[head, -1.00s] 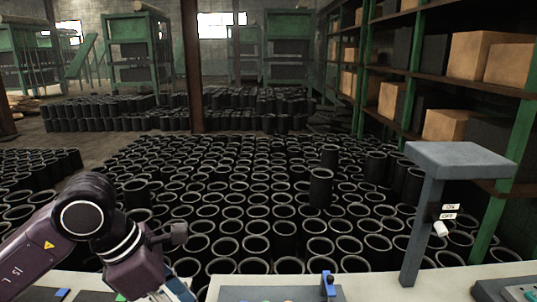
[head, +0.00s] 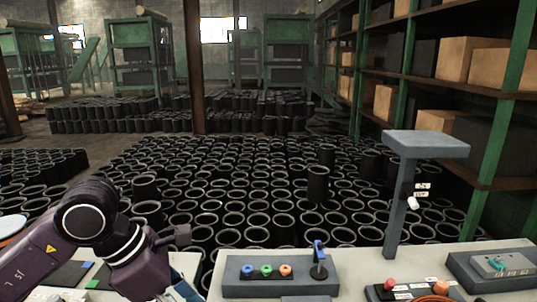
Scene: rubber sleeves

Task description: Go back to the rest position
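My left arm (head: 92,225) comes in from the left and bends down at the lower left of the head view. Its gripper is below the bottom edge of the picture, so its fingers are hidden. My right arm and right gripper do not show.
A light worktop (head: 345,262) runs along the bottom. On it are a grey box with blue, green and orange rings (head: 265,270), a blue-handled lever (head: 319,258), a box with red buttons (head: 440,288) and a grey post with a switch (head: 395,215). Many black sleeves (head: 250,200) cover the floor behind.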

